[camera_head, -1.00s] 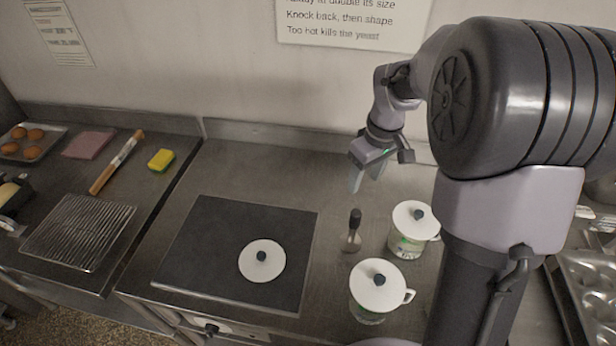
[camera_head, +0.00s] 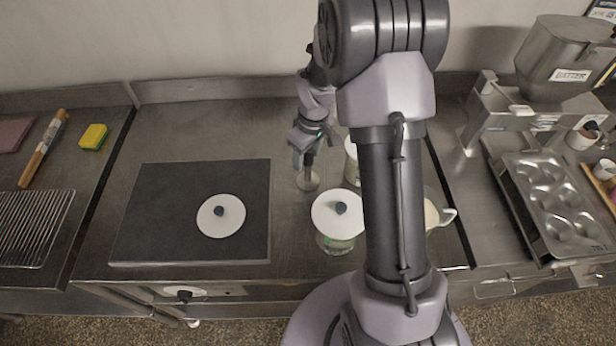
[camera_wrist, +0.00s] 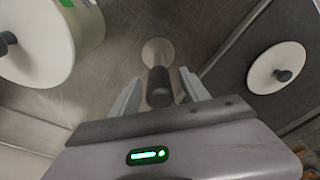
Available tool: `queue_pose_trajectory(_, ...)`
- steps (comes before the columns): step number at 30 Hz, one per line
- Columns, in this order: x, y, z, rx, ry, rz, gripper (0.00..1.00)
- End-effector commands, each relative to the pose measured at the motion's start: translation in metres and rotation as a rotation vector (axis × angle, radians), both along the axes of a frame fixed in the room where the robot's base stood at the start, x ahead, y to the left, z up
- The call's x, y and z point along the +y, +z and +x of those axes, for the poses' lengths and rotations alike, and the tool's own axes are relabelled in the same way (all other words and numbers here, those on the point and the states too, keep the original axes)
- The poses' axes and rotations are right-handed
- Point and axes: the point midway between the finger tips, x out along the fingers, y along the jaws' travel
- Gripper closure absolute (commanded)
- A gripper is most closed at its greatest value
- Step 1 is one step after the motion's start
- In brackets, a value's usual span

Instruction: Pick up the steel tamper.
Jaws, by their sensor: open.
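The steel tamper (camera_head: 308,180) stands upright on the steel counter, with a dark handle and a round metal base. In the wrist view its dark handle (camera_wrist: 159,88) points up toward the camera, with the pale round base beyond it. My gripper (camera_head: 304,158) is over the tamper in the head view. In the wrist view my gripper (camera_wrist: 160,92) is open, with one finger on each side of the handle. A gap shows between the handle and the fingers. My gripper partly hides the handle in the head view.
A dark board (camera_head: 150,215) with a white lid (camera_head: 221,215) lies to the left. The counter behind is clear.

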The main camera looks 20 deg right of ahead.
Motion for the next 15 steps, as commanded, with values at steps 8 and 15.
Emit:
queue_pose_trajectory(8, 0.0, 0.0006, -0.0001, 0.0, 0.0, 0.0, 0.9)
queue_pose_trajectory(15, -0.0002, 0.0009, 0.0002, 0.0, 0.0, 0.0, 1.0)
